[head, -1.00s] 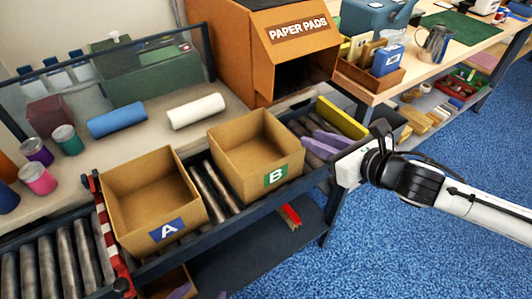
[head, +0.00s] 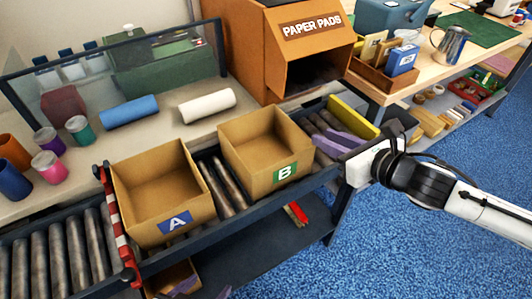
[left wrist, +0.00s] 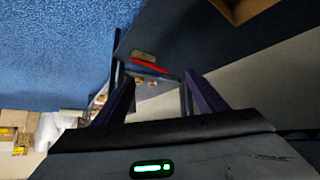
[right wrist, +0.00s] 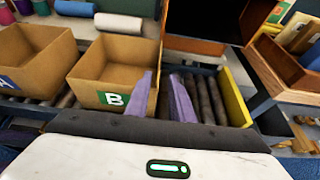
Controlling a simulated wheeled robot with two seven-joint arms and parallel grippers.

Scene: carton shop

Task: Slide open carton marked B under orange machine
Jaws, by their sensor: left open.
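Carton B (head: 262,149) is an open, empty cardboard box with a green B label, upright on the roller conveyor. It also shows in the right wrist view (right wrist: 112,68). The orange machine (head: 283,40), marked PAPER PADS, stands behind and to the right, with a dark opening facing the conveyor. Carton B is left of and in front of that opening. My right gripper (head: 338,146) is open and empty over the rollers, just right of carton B; I cannot tell whether a finger touches its wall. My left gripper (head: 204,290) is open and empty, low at the front.
Carton A (head: 165,195) stands left of carton B, with bare rollers between. A red-striped bar (head: 117,230) crosses the conveyor further left. A yellow block (head: 352,115) lies along the right end. A dark lower shelf (head: 255,255) holds a red item.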

